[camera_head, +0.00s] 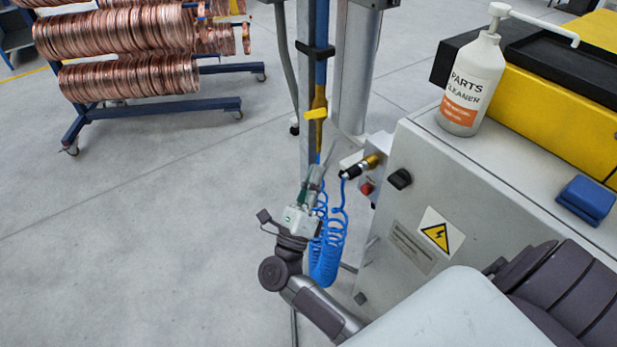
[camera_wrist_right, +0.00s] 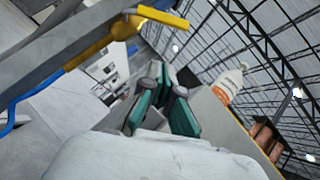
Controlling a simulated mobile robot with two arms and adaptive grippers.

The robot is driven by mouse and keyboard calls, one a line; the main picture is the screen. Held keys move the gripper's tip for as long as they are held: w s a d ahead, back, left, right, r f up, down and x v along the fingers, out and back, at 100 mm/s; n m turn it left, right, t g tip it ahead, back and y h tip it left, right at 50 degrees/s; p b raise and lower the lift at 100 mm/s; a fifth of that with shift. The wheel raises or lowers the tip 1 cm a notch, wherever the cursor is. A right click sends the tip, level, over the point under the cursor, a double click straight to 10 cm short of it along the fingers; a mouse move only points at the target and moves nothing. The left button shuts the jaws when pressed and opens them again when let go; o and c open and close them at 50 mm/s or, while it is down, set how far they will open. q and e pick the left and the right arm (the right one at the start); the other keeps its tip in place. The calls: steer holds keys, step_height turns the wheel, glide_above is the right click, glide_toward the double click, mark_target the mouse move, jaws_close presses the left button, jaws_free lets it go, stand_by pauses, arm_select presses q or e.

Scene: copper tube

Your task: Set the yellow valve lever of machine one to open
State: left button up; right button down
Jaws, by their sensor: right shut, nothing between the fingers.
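The yellow valve lever (camera_head: 316,114) is on the blue vertical pipe beside the grey post. In the head view it looks short and lies roughly crosswise to the pipe. In the right wrist view the lever (camera_wrist_right: 162,17) shows at the top, with its yellow body running down to the left. My right gripper (camera_head: 326,158) is below the lever and apart from it, pointing up. Its green-padded fingers (camera_wrist_right: 164,82) are shut and empty in the right wrist view. My left gripper is in neither view.
The grey machine cabinet (camera_head: 402,215) stands right of the gripper, with a black knob (camera_head: 400,179). A coiled blue hose (camera_head: 329,245) hangs right behind my right gripper. A cleaner bottle (camera_head: 471,85) stands on the cabinet. Copper coils (camera_head: 125,78) sit on a rack; the floor left is clear.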

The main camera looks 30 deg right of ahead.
mark_target(318, 112)
steer(key=w+d+r+p, duration=0.3)
steer(key=w+r, duration=0.2)
steer(key=r, duration=0.1)
steer(key=shift+d+r, duration=0.25)
steer(key=shift+d, duration=0.05)
steer(key=shift+r+p, duration=0.1)
steer(key=shift+p, duration=0.25)
